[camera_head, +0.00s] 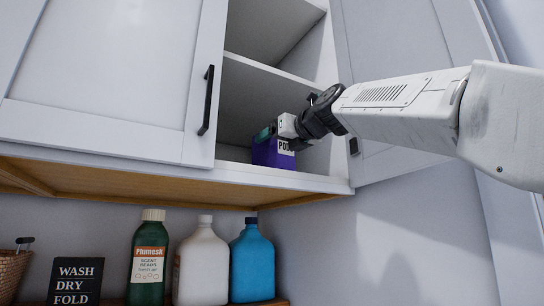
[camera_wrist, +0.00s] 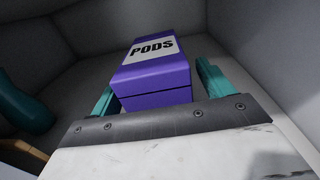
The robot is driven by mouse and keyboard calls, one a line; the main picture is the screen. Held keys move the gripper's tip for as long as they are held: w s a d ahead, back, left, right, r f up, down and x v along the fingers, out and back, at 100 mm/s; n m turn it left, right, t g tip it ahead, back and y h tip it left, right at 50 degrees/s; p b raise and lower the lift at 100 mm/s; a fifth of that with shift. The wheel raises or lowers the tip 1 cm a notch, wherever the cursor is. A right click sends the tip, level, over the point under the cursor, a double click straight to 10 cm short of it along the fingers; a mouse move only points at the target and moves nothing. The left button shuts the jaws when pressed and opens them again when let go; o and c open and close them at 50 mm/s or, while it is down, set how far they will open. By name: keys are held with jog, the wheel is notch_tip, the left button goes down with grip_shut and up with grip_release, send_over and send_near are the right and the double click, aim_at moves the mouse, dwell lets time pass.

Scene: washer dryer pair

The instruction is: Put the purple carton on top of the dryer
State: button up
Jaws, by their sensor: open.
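The purple carton (camera_head: 268,153) with a white "PODS" label stands on the bottom shelf inside the open wall cabinet. In the wrist view the purple carton (camera_wrist: 158,78) sits between the two teal fingers of my gripper (camera_wrist: 158,95). The fingers are open, one on each side of the carton's near end; a small gap shows at the right finger. In the head view my gripper (camera_head: 277,132) reaches into the cabinet and partly covers the carton. The dryer is not recognisable in either view.
The cabinet's left door (camera_head: 110,75) with a black handle is beside the opening; the right door (camera_head: 400,50) stands behind my arm. Below, a green bottle (camera_head: 149,255), a white jug (camera_head: 201,262), a blue jug (camera_head: 252,262), a black sign (camera_head: 75,281) and a basket (camera_head: 12,272) stand.

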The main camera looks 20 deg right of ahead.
jog(key=shift+w+a, duration=0.2)
jog(key=shift+w, duration=0.35)
jog(key=c, duration=1.3)
jog(key=shift+s+r, duration=0.1)
jog(key=shift+c, duration=0.5)
jog(key=shift+r, duration=0.1)
